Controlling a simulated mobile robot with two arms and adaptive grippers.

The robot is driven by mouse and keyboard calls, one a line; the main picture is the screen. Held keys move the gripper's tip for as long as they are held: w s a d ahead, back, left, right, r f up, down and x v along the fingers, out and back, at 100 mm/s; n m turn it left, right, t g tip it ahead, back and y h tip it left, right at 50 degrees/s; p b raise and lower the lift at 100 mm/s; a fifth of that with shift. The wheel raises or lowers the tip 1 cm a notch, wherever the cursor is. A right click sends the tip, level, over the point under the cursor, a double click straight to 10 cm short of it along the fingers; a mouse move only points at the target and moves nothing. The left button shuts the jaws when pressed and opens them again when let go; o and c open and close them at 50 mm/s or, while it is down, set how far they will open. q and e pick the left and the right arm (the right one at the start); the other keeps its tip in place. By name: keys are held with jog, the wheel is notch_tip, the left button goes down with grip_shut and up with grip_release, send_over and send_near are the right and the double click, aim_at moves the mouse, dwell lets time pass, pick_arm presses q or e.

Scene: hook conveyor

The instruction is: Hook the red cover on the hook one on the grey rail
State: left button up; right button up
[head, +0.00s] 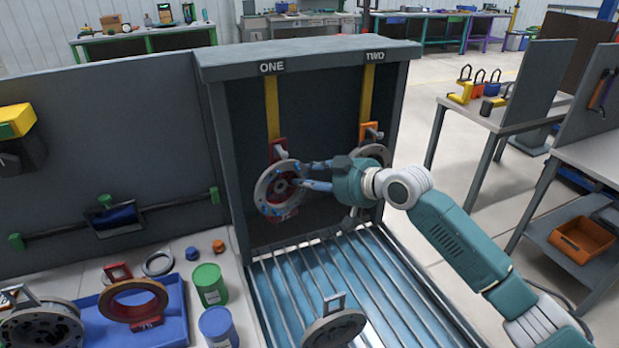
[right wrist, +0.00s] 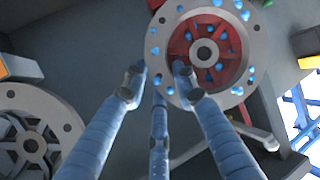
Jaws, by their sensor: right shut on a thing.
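The red cover (head: 264,190), a grey round rim with a red spoked middle, stands roughly upright below the yellow strap of hook one (head: 279,149) in the grey frame. It also shows in the right wrist view (right wrist: 205,53), with blue dots on it. My right gripper (head: 308,174) reaches in from the right and is shut on the red cover's rim side. Its fingers (right wrist: 158,82) partly overlap the cover in the wrist view. Whether the cover's top is caught on the hook cannot be told. My left gripper is out of view.
A grey cover (head: 372,152) hangs under sign TWO, close behind my right gripper; it also shows in the wrist view (right wrist: 32,143). A further cover (head: 334,329) lies on the roller conveyor (head: 300,275).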

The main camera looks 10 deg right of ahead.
jog(key=shift+r, duration=0.3)
